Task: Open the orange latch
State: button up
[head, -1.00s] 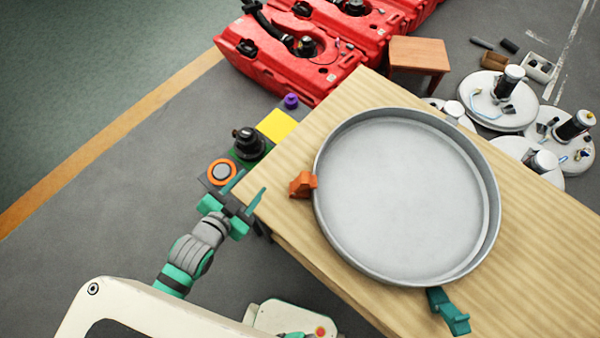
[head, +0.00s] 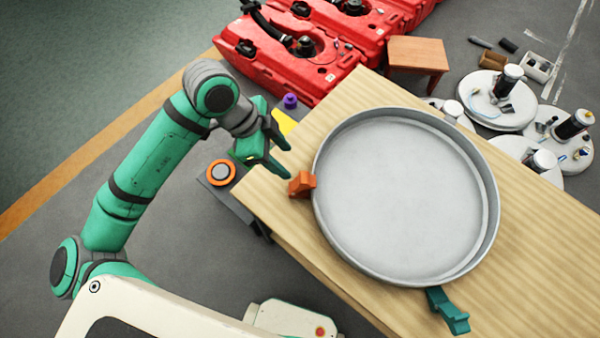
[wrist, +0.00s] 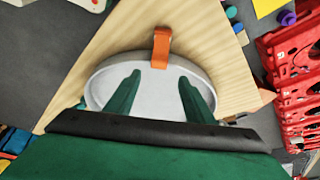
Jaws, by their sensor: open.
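The orange latch (head: 302,184) is on the left rim of a round grey metal tray (head: 324,232) lying on a wooden table. In the wrist view the orange latch (wrist: 161,47) stands at the tray's rim, beyond and between my fingertips. My gripper (head: 284,152) is open and empty, up and to the left of the latch in the head view, apart from it. The green fingers of my gripper (wrist: 160,80) show in the wrist view with a gap between them. A green latch (head: 449,311) is on the tray's lower rim.
The wooden table (head: 535,230) has bare top around the tray. A dark stand with an orange-ringed button (head: 221,172) is left of the table. Red tanks (head: 290,60), a small stool (head: 417,52) and round white lids (head: 497,100) are beyond it.

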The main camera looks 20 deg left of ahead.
aim_at(301, 176)
jog(key=x, duration=1)
jog(key=shift+d+f, duration=0.1)
jog(key=shift+f, duration=0.2)
jog(key=shift+c, duration=0.2)
